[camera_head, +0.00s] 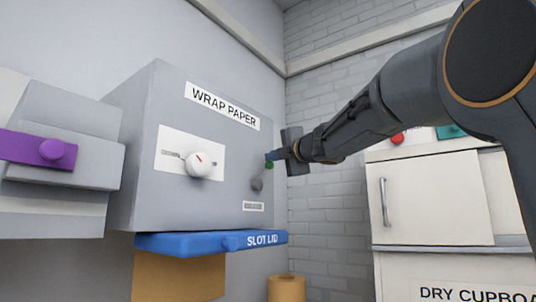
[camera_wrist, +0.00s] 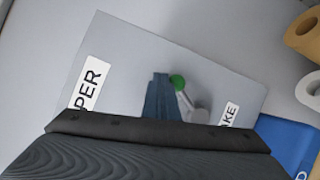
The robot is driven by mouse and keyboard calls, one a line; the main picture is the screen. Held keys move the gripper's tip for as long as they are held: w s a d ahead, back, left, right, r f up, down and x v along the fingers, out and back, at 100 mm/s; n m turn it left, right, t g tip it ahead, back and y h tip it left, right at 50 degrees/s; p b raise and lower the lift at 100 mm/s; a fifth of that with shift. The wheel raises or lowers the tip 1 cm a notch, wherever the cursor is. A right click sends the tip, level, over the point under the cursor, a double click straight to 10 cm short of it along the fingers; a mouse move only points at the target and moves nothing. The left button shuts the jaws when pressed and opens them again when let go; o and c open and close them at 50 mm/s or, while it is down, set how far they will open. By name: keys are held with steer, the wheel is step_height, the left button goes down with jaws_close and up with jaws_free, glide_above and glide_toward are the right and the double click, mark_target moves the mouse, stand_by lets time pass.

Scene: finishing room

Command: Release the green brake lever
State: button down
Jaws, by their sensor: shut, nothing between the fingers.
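The green brake lever is a short grey rod with a green knob (camera_head: 269,165) on the right part of the front of the grey WRAP PAPER box (camera_head: 140,120). Its round grey pivot (camera_head: 257,184) sits below the knob. In the wrist view the green knob (camera_wrist: 178,82) lies just right of my fingers and the rod runs down right to the pivot (camera_wrist: 200,116). My gripper (camera_head: 273,156) is shut and empty, with its blue fingertips right at the knob. It also shows in the wrist view (camera_wrist: 160,80). I cannot tell whether they touch.
A white dial (camera_head: 199,164) is left of the lever. A blue SLOT LID (camera_head: 200,243) juts out below the box. A purple slider with a knob (camera_head: 52,150) is at far left. A white cupboard (camera_head: 430,200) stands right, and a brown roll (camera_head: 286,287) is below.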

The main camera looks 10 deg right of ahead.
steer(key=shift+w, duration=0.1)
stand_by(0.7)
stand_by(0.5)
steer(key=s+a+r, duration=0.2)
steer(key=r, duration=0.1)
steer(key=shift+s+a, duration=0.1)
steer(key=shift+a, duration=0.05)
steer(key=s+d+r+b, duration=0.1)
steer(key=s+d+r, duration=0.1)
steer(key=s+d, duration=0.2)
steer(key=s, duration=0.3)
steer(key=shift+s+d+r, duration=0.25)
steer(key=shift+s+d, duration=0.1)
steer(key=shift+s, duration=0.05)
